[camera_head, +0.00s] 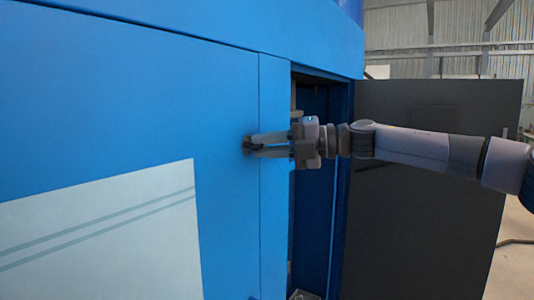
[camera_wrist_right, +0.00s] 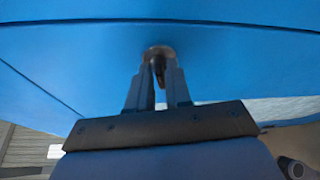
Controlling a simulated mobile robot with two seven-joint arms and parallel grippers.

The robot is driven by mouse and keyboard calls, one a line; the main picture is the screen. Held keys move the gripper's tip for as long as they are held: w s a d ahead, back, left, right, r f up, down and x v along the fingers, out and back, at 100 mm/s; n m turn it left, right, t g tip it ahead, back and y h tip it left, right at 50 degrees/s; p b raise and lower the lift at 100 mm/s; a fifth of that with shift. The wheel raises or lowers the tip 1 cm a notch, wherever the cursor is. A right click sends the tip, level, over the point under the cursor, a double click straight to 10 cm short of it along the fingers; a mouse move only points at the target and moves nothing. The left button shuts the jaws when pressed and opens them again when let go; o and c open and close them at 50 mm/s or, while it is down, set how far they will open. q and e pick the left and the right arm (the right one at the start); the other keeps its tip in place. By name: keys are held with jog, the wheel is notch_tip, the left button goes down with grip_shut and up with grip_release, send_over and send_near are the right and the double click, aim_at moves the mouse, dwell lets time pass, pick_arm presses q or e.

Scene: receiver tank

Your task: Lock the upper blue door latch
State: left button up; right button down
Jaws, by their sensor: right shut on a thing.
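The upper latch (camera_wrist_right: 159,52) is a small dark round piece on the blue door panel (camera_head: 130,110). In the head view the latch (camera_head: 247,145) sits near the panel's right edge, partly hidden by my fingers. My right gripper (camera_head: 256,146) reaches in from the right with its fingertips at the latch. In the right wrist view my right gripper (camera_wrist_right: 160,72) has its two fingers close together around the latch's dark tab. Whether the latch is turned to locked cannot be told. My left gripper is not in view.
A dark open door (camera_head: 430,180) stands to the right of a narrow open compartment (camera_head: 312,220). A pale panel with two stripes (camera_head: 100,240) covers the lower left of the blue surface. A hall wall (camera_head: 460,25) shows behind at the upper right.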

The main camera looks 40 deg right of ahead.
jog(key=shift+f+m+y+b, duration=0.2)
jog(key=shift+m+y+b, duration=0.35)
jog(key=shift+m, duration=0.55)
jog(key=shift+t, duration=0.3)
jog(key=c, duration=1.2)
grip_release()
jog(key=shift+r, duration=0.1)
